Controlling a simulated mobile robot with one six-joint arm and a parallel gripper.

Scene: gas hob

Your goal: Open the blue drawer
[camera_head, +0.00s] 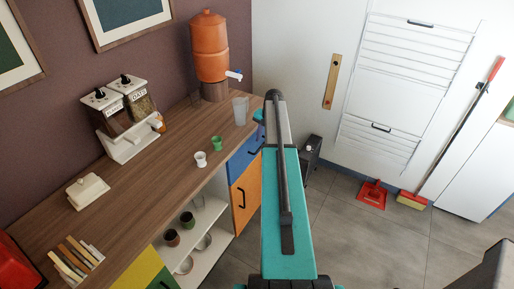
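The blue drawer (242,158) is at the far right end of the wooden-topped counter, just under its top and above an orange door. A dark handle shows on its front near the right side. The drawer looks shut, but my teal arm stands close in front of its right edge in this view, so I cannot be sure. My gripper cannot be made out; the raised arm hides what lies behind it.
The counter (150,163) holds an orange dispenser (209,50), a glass pitcher (240,110), two small cups and a grain dispenser. The orange door (244,197) is below the drawer. A red dustpan (372,194) and broom stand by the back wall. Grey floor is clear at right.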

